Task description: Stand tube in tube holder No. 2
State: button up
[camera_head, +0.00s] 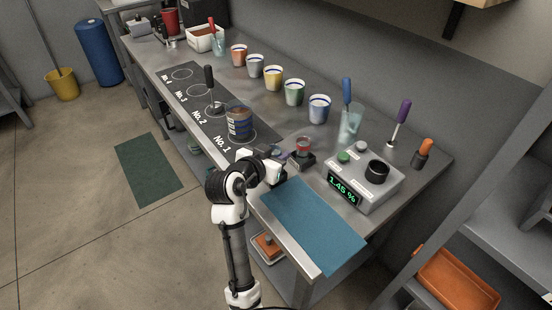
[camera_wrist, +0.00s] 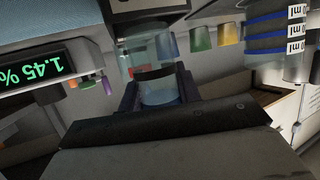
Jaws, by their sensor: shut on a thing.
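My gripper (camera_wrist: 158,92) is shut on a clear tube (camera_wrist: 150,60), one finger on each side. The tube has a dark band and reddish and bluish tones showing through it. In the head view the tube (camera_head: 303,146) looks reddish, beside my gripper (camera_head: 290,160) and left of the meter. A dark block lies at the tube's far end in the wrist view; I cannot tell whether they touch. The No. 2 spot (camera_head: 200,117) is on the dark mat, with a black-handled tool (camera_head: 209,78) standing at its ring. I cannot make out a separate tube holder there.
A labelled jar (camera_head: 239,122) stands at No. 1, between my gripper and No. 2. Several coloured cups (camera_head: 273,76) line the back. The meter (camera_head: 365,180) reads 1.45 %. A blue mat (camera_head: 315,225) is clear. A glass (camera_head: 350,125) holds a blue-handled tool.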

jog(key=shift+f, duration=1.15)
jog(key=shift+f, duration=0.25)
jog(key=o, duration=1)
jog(key=shift+r, duration=0.2)
